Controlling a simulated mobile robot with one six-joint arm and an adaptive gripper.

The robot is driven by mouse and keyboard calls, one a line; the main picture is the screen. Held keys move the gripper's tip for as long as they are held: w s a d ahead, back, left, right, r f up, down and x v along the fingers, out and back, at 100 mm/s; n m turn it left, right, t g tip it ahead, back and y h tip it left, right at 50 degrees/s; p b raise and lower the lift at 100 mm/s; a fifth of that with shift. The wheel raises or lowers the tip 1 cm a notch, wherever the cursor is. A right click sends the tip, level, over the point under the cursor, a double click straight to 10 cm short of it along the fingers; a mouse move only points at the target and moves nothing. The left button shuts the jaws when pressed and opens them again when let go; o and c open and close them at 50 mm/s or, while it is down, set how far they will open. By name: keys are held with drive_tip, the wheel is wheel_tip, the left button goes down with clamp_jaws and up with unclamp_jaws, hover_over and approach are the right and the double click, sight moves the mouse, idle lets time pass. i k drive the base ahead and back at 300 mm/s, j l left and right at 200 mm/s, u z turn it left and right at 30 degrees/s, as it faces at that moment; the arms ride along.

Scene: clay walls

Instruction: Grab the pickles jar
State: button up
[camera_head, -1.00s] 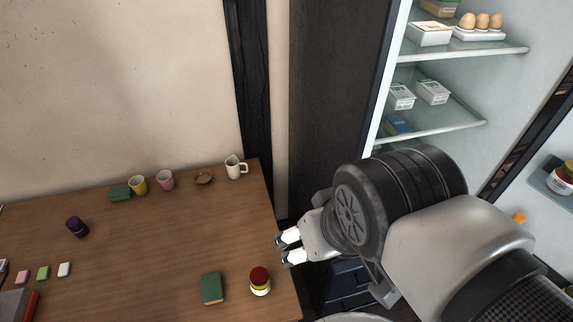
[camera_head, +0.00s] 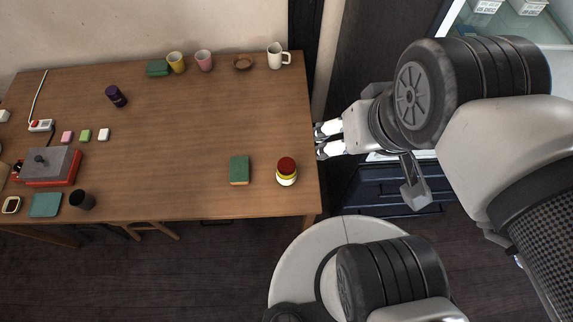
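A small jar (camera_head: 286,172) with a dark red lid and a yellow and white body stands upright near the right front corner of the table. Its label is too small to read, so I cannot tell for sure that it holds pickles. A dark purple jar or container (camera_head: 116,96) stands tilted in view at the left back. My gripper (camera_head: 318,141) is just off the table's right edge, to the upper right of the red-lidded jar. Its two fingers are apart with nothing between them.
The wooden table (camera_head: 200,120) has a green book (camera_head: 240,170) close left of the red-lidded jar. A white mug (camera_head: 278,56), pink cup (camera_head: 204,60) and yellow cup (camera_head: 176,62) line the back. A red-grey appliance (camera_head: 48,166) is left. The fridge (camera_head: 520,22) stands open at upper right.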

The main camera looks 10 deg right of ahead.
sight(285, 170)
drive_tip(key=u, duration=0.35)
drive_tip(key=j+z, duration=0.7)
drive_tip(key=z, duration=0.2)
drive_tip(key=k+j+z, duration=0.2)
drive_tip(key=z, duration=0.25)
drive_tip(key=k+j+z, duration=0.15)
drive_tip(key=j+z, duration=0.3)
drive_tip(key=k+j, duration=0.5)
drive_tip(key=i+j+u, duration=0.1)
drive_tip(key=i, duration=0.2)
